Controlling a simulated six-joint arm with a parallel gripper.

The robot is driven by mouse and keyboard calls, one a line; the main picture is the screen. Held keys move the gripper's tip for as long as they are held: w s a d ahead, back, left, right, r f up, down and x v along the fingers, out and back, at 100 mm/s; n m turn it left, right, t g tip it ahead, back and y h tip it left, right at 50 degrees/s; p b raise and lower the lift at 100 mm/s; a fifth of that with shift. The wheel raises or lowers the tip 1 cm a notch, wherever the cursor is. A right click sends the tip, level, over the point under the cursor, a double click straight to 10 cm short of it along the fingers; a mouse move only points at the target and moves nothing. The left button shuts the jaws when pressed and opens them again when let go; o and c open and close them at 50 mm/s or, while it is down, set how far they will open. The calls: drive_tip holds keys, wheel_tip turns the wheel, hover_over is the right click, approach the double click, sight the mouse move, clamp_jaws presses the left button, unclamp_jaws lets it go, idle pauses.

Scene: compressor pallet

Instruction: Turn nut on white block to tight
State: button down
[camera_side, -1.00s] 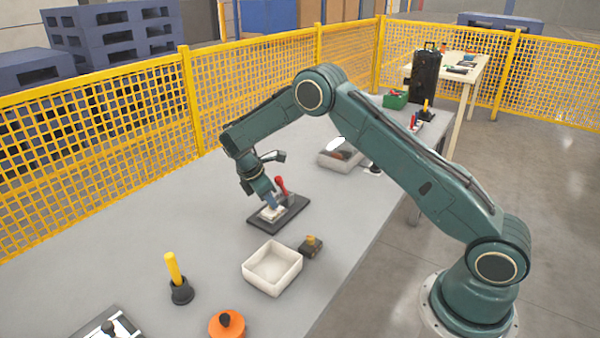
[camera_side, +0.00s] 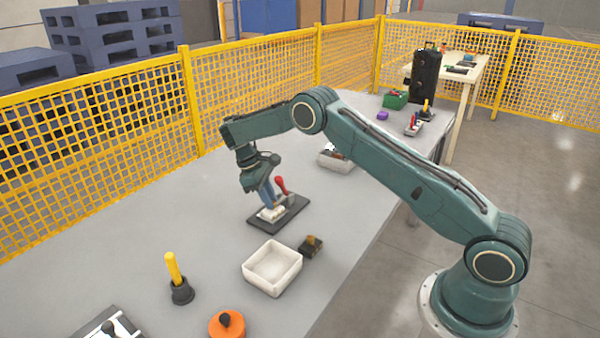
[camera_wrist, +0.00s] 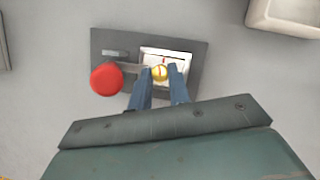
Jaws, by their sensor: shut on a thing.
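The white block (camera_side: 272,213) sits on a dark base plate (camera_side: 292,212), beside a red-handled clamp (camera_side: 282,185). In the wrist view the white block (camera_wrist: 180,55) carries a round brass-coloured nut (camera_wrist: 160,72), and the red handle end (camera_wrist: 106,79) is to its left. My gripper (camera_wrist: 161,73) has its two blue fingers on either side of the nut, shut on it. In the side view my gripper (camera_side: 269,205) points down at the block, and the nut is hidden there by the fingers.
A white open tray (camera_side: 273,285) stands in front of the plate, with a small dark block with a brass knob (camera_side: 311,247) beside it. A yellow-handled tool (camera_side: 174,265) stands nearer the front. The table left of the plate is clear.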

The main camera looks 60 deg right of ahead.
drive_tip(key=shift+d+m+g+y, duration=0.1)
drive_tip(key=shift+m+g+y, duration=0.3)
drive_tip(key=shift+m, duration=1.1)
